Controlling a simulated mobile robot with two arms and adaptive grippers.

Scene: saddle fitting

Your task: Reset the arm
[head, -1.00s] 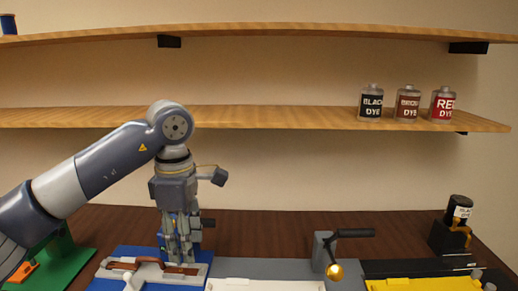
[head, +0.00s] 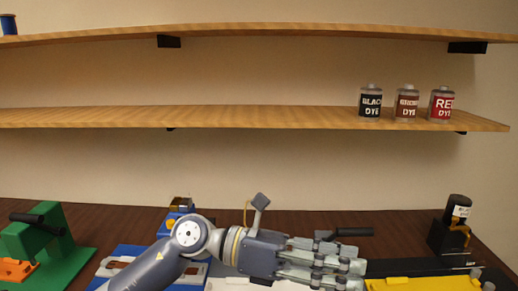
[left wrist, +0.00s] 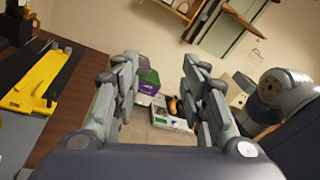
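My left gripper (head: 352,272) is in the lower middle of the head view, above the workbench. It points to the right, at the end of my grey-blue arm. In the left wrist view its two fingers (left wrist: 160,68) are spread well apart with nothing between them. The gripper is open and empty. It covers part of the white mat and the handled device behind it.
A green press (head: 50,240) stands at left, beside a blue tray (head: 128,252). A yellow block (head: 425,284) and a black dispenser (head: 452,228) are at right. Dye bottles (head: 406,103) stand on the lower shelf (head: 250,117). A purple box (left wrist: 148,84) shows on the floor.

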